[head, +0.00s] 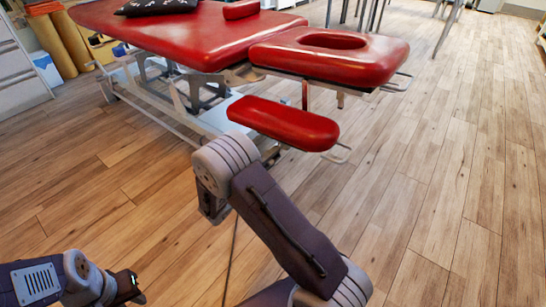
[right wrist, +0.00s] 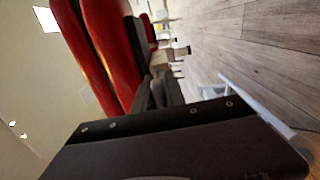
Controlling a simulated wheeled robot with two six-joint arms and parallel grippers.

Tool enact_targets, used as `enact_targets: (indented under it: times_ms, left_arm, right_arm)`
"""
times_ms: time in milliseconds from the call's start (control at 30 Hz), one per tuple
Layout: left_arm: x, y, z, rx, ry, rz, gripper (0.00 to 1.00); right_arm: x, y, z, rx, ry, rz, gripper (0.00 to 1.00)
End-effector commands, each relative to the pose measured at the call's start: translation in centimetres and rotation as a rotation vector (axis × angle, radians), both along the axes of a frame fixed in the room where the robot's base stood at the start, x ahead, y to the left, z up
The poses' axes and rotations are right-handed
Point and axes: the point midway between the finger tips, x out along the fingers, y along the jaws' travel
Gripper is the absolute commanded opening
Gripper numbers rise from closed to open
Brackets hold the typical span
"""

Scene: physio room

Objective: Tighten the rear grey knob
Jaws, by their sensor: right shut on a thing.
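The red treatment table (head: 190,35) has a face-hole headrest (head: 330,52) and a lower red arm pad (head: 283,122). My right gripper (head: 270,156) is mostly hidden behind my own wrist, by the metal frame under the arm pad. In the right wrist view my right gripper's dark fingers (right wrist: 160,90) are shut at the table's underside, beside the red padding (right wrist: 112,50). The grey knob between them is largely hidden, and I cannot tell its angle. My left gripper (head: 132,288) is at the lower left, away from the table; its jaw opening is unclear.
A metal side bar (head: 338,154) sticks out near the arm pad, and another (head: 398,84) by the headrest. The wooden floor (head: 450,170) is clear on the right. Rolled mats (head: 55,42) stand at the back left. A black cushion (head: 155,6) lies on the table.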

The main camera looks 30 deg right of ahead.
Motion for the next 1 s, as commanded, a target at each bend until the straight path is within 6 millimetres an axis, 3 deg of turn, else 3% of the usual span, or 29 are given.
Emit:
enact_targets:
  times_ms: [500, 533, 600, 867, 1000]
  left_arm:
    - [0.0, 0.0, -0.1, 0.0, 0.0, 0.0, 0.31]
    - [0.0, 0.0, -0.1, 0.0, 0.0, 0.0, 0.31]
    - [0.0, 0.0, -0.1, 0.0, 0.0, 0.0, 0.31]
    - [0.0, 0.0, -0.1, 0.0, 0.0, 0.0, 0.31]
    - [0.0, 0.0, 1.0, 0.0, 0.0, 0.0, 0.31]
  right_arm:
    - [0.0, 0.0, -0.1, 0.008, -0.015, 0.0, 0.0]
    - [0.0, 0.0, -0.1, 0.008, -0.015, 0.0, 0.18]
    - [0.0, 0.0, -0.1, 0.008, -0.015, 0.001, 0.34]
    - [0.0, 0.0, 0.0, 0.007, -0.015, 0.0, 0.34]
    - [-0.4, 1.2, 0.3, 0.007, -0.012, 0.004, 0.34]
